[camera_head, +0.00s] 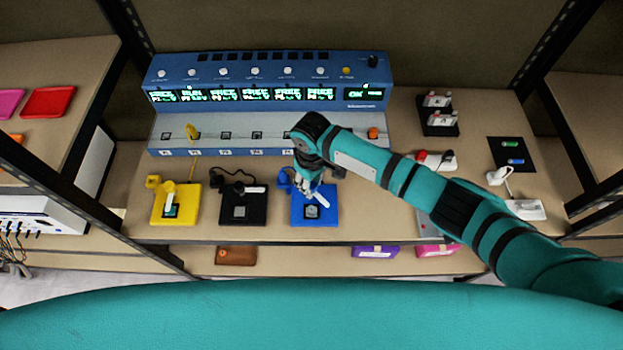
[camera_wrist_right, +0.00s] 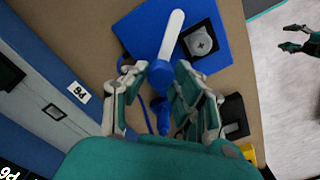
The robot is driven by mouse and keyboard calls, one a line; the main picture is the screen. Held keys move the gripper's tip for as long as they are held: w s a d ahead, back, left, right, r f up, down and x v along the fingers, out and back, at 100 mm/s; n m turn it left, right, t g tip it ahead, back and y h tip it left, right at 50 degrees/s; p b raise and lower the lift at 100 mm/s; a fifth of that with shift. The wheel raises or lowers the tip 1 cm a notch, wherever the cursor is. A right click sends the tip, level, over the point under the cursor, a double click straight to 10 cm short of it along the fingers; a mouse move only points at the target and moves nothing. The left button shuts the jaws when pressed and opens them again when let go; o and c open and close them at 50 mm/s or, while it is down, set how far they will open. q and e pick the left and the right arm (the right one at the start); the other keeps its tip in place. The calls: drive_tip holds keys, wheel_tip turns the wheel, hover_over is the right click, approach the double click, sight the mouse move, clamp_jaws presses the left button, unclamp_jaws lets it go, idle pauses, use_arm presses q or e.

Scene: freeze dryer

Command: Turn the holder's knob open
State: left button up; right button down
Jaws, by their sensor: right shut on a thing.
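In the wrist view the plate (camera_wrist_right: 218,60) shows a black square with a round grey piece marked with a cross. The knob (camera_wrist_right: 160,76) is blue and has a long white handle (camera_wrist_right: 172,34), which runs away from my fingers over the plate. My right gripper (camera_wrist_right: 162,82) is shut on the knob from above; in the head view the gripper (camera_head: 305,187) partly hides it. My left gripper (camera_wrist_right: 291,38) shows at the wrist view's right edge, open and empty over the floor.
A yellow holder (camera_head: 158,214) and a black holder (camera_head: 230,212) stand left of the blue one. The blue freeze dryer (camera_head: 270,77) with lit displays stands behind. A red-ended device (camera_head: 440,160) and other small items lie on the right.

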drive_tip(key=n+p, duration=0.1)
drive_tip(key=n, duration=0.3)
drive_tip(key=shift+r+n, duration=0.1)
drive_tip(key=shift+n, duration=0.2)
drive_tip(key=n, duration=0.4)
drive_tip(key=shift+a+n, duration=0.1)
drive_tip(key=shift+n, duration=0.2)
drive_tip(key=c, duration=1)
unclamp_jaws()
drive_tip(key=shift+c, duration=0.2)
drive_tip(key=shift+r, duration=0.1)
wheel_tip(320, 180, up, 12)
drive_tip(key=shift+f, duration=0.2)
